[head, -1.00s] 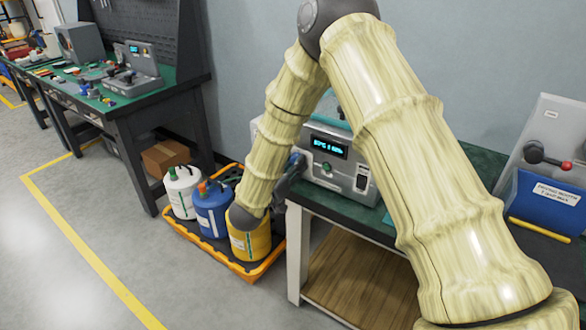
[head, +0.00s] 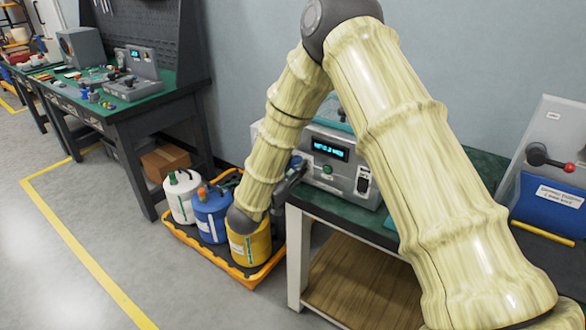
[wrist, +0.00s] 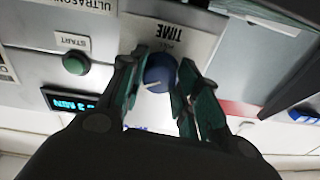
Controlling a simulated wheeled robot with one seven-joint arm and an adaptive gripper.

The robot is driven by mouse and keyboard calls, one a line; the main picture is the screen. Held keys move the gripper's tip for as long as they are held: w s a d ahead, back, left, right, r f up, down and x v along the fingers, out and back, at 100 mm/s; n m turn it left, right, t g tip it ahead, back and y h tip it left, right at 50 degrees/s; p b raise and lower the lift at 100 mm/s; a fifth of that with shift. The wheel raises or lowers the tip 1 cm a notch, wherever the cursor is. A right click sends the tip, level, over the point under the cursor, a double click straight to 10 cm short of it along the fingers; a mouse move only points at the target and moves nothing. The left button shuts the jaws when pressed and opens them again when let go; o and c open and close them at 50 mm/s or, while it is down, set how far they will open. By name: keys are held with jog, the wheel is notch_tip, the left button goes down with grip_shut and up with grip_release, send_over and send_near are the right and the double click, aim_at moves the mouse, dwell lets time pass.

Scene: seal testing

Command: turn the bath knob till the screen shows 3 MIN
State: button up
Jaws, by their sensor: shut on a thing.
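The blue bath knob (wrist: 160,72) with a white pointer line sits below the upside-down TIME label in the wrist view. My gripper (wrist: 158,88) has a finger on either side of it and is shut on it. In the head view my gripper (head: 292,170) is at the left end of the bath's front, and the knob is hidden there. The bath (head: 345,172) is a grey box on the bench. Its screen (head: 329,147) has lit cyan text, too small and blurred to read surely. The screen also shows upside down in the wrist view (wrist: 70,101).
A green START button (wrist: 76,63) is beside the knob. A bench with a green top (head: 300,200) carries the bath. White, blue and yellow jugs (head: 211,213) stand in an orange-rimmed tray (head: 215,262) below my forearm. A device with a red-tipped lever (head: 548,160) stands at the right.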

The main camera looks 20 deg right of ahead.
jog(key=o, duration=1.1)
jog(key=shift+d, duration=0.15)
jog(key=shift+c, duration=0.2)
jog(key=shift+a, duration=0.2)
jog(key=v, duration=1.1)
jog(key=shift+s+a, duration=0.2)
jog(key=shift+s, duration=0.15)
jog(key=shift+f, duration=0.1)
